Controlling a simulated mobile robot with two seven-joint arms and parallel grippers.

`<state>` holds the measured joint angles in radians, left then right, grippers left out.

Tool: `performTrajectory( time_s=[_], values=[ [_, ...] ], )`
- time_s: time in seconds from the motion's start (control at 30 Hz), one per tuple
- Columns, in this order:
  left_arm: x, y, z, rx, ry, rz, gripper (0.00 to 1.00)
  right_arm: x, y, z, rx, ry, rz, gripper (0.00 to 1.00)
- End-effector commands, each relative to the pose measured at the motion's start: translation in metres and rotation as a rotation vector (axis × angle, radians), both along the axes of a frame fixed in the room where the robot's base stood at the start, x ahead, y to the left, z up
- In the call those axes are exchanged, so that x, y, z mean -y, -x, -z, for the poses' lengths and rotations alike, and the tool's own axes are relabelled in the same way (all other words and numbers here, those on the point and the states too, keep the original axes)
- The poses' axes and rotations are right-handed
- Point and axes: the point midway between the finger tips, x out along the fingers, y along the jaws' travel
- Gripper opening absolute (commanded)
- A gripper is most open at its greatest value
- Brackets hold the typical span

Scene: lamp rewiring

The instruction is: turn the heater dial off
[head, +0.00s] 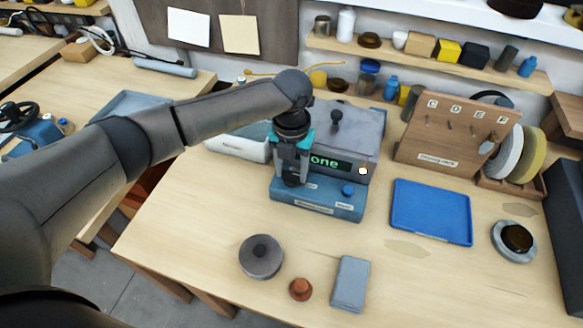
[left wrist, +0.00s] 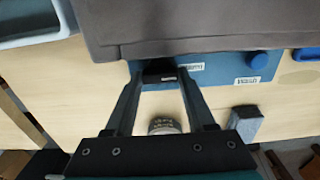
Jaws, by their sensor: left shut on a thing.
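The heater (head: 350,135) is a grey box with a blue front panel (head: 320,202), standing on the table. Its dark display shows green letters, of which "one" is readable; my gripper hides the left part. My left gripper (head: 291,182) reaches down to the left part of the panel. In the left wrist view its fingers (left wrist: 160,80) are shut on a dark dial (left wrist: 160,74) on the blue panel (left wrist: 215,70). The dial's pointer and setting cannot be read. A blue button (head: 348,190) sits to the right on the panel. My right gripper is not in view.
In front stand a round grey weight-like piece (head: 261,256), a small brown knob (head: 300,290) and a grey block (head: 350,283). A blue tray (head: 432,211) lies to the right, a wooden rack (head: 450,140) behind it. A pale bin (head: 238,143) stands left of the heater.

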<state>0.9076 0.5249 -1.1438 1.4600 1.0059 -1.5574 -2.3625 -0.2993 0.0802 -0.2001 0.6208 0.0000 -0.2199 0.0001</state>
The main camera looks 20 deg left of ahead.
Motion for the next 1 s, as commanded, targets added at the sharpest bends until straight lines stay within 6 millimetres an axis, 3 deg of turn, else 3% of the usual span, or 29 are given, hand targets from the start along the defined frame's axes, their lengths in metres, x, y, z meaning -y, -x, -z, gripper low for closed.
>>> performTrajectory(
  time_s=[0.03,0.37,0.67,1.0],
  values=[
    [0.000,0.000,0.000,0.001,-0.001,0.000,0.35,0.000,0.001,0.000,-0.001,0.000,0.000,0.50],
    [-0.001,0.000,-0.001,0.001,-0.001,-0.001,0.00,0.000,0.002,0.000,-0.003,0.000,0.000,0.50],
    [0.000,0.000,-0.002,-0.001,-0.001,-0.041,0.00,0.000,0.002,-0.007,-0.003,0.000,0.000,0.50],
    [0.000,0.000,-0.005,-0.002,0.000,-0.265,0.00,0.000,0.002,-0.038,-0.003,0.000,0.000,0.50]
  ],
)
